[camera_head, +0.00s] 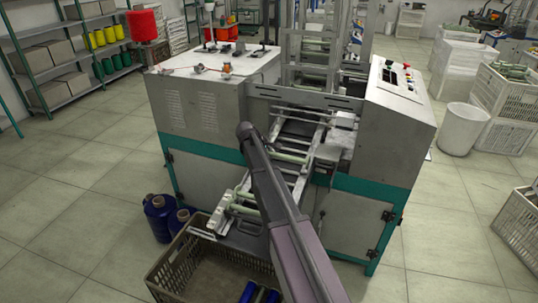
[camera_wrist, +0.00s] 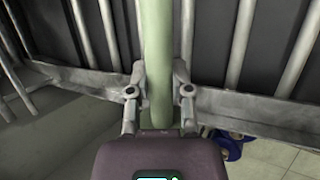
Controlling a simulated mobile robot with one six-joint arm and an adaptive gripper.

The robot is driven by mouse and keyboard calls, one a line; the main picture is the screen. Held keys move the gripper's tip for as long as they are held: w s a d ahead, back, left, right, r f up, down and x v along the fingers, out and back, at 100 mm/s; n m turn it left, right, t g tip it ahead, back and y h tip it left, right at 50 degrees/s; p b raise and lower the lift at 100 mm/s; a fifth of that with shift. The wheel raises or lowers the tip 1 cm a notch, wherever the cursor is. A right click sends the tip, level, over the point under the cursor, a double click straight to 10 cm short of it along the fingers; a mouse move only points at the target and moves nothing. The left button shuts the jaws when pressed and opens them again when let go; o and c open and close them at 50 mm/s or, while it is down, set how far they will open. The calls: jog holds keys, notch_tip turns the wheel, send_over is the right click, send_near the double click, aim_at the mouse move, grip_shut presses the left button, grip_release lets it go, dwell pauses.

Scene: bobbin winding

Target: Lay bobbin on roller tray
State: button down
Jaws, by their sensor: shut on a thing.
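My gripper (camera_wrist: 160,80) is shut on a long pale green bobbin (camera_wrist: 157,40) in the wrist view. The bobbin points away from my wrist, over the roller tray. The roller tray shows pale rollers on a dark bed and a grey metal edge (camera_wrist: 245,103). In the head view the roller tray (camera_head: 241,191) slopes out of the machine's front. My arm covers part of it and hides the gripper. I cannot tell whether the held bobbin touches the rollers.
The winding machine (camera_head: 205,110) stands around the tray. A brown crate (camera_head: 180,262) with blue bobbins (camera_head: 262,293) is below the tray's front end. Blue spools (camera_head: 160,215) stand on the floor at left. A white bin (camera_head: 463,130) and crates are at right; the floor between is clear.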

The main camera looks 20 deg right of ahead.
dwell(0.4)
jog(key=shift+c, duration=2.2)
grip_release()
jog(key=o, duration=0.4)
jog(key=shift+o, duration=0.2)
jog(key=shift+r, duration=0.2)
notch_tip(320, 180, up, 11)
jog(key=p, duration=1.1)
jog(key=shift+f, duration=0.15)
